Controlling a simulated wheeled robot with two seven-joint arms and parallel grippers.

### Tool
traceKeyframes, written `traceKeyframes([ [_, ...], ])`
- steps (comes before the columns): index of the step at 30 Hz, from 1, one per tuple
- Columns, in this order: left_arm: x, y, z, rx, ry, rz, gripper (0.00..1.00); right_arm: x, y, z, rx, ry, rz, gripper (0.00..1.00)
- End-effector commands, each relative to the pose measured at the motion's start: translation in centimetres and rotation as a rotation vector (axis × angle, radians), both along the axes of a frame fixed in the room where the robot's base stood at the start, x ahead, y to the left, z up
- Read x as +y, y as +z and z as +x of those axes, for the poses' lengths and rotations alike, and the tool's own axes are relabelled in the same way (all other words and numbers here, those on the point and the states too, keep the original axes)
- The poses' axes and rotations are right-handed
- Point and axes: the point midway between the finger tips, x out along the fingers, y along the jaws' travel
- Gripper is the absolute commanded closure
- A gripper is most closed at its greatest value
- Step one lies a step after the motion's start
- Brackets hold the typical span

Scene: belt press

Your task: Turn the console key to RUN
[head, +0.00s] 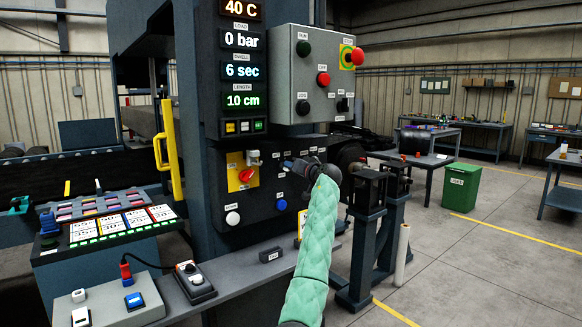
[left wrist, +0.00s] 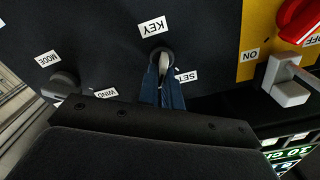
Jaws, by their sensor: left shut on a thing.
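The console key (left wrist: 164,62) stands in its round lock under the KEY label (left wrist: 152,27) on the dark console panel (head: 262,205). My left gripper (left wrist: 162,82) has its two blue fingers closed around the key in the left wrist view. In the head view my left gripper (head: 288,163) reaches the panel from the right and hides most of the key. A SET label (left wrist: 187,76) sits beside the fingers. I see no RUN mark, and the key's exact angle is hard to read. My right gripper is in neither view.
A red rotary switch (head: 246,174) on a yellow plate and a grey ON lever (left wrist: 287,82) are close beside the key. A mode knob (left wrist: 64,82) is on the other side. Blue (head: 281,205) and white (head: 233,218) buttons sit below. A shelf (head: 240,268) juts out underneath.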

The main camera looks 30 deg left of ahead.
Motion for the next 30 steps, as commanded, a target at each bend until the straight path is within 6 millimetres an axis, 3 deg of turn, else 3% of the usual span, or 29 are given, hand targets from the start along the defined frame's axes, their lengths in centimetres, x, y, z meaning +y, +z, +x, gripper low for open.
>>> traceKeyframes([
  [14,-0.04,0.31,0.04,0.009,-0.002,0.007,1.00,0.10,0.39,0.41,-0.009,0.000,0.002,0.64],
  [15,-0.04,0.31,0.04,0.008,-0.002,0.007,0.86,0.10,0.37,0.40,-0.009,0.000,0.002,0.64],
  [18,-0.02,0.24,0.03,0.009,-0.002,0.007,0.72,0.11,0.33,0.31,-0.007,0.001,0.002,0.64],
  [30,-0.97,-0.03,-0.33,0.008,-0.002,0.006,0.72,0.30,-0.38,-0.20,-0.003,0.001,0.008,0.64],
])
